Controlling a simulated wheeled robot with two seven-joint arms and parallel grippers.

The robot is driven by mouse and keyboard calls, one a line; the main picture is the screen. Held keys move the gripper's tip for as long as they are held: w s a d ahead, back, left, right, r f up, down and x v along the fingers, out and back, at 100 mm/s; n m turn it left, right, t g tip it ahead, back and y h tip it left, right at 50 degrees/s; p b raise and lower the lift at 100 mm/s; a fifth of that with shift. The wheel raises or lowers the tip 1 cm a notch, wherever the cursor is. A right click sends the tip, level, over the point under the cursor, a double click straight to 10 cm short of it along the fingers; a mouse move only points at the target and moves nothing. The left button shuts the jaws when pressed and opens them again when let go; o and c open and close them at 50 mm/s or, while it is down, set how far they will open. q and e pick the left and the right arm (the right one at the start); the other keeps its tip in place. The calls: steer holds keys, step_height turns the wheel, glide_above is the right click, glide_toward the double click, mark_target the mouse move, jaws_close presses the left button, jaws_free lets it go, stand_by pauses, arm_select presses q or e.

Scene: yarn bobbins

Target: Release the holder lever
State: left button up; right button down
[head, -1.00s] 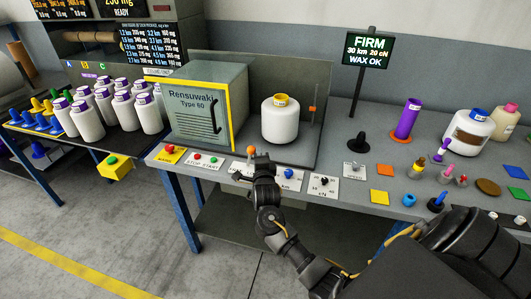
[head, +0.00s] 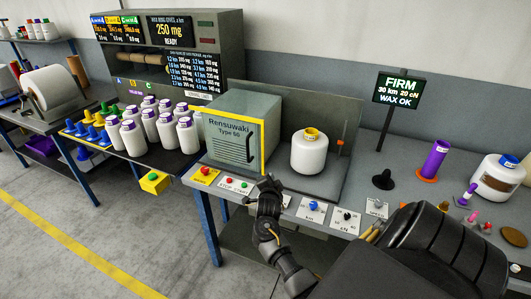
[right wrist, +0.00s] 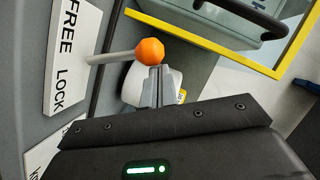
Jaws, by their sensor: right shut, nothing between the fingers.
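The holder lever (right wrist: 110,57) shows in the right wrist view as a grey stem ending in an orange ball knob. It stands out beside a white plate (right wrist: 72,50) marked FREE and LOCK. My right gripper (right wrist: 157,72) is shut and empty, its fingertips right at the knob; I cannot tell if they touch it. In the head view my right gripper (head: 270,184) is at the bench's front edge, below the yellow-framed door, and the knob is hidden there. A white bobbin (head: 309,154) with a yellow top stands in the machine bay. My left gripper is not in view.
The Rensuwaki machine (head: 240,130), with its door handle, stands just behind the gripper. Red and green buttons (head: 229,182) are to the left, a blue knob (head: 312,206) to the right. A dark cone (head: 383,179) and purple tube (head: 434,160) stand further right.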

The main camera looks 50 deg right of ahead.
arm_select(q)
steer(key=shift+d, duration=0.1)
arm_select(e)
steer(key=shift+w+a, duration=0.1)
steer(key=shift+w, duration=0.1)
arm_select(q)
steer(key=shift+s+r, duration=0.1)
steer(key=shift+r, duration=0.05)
arm_select(e)
steer(key=shift+a, duration=0.1)
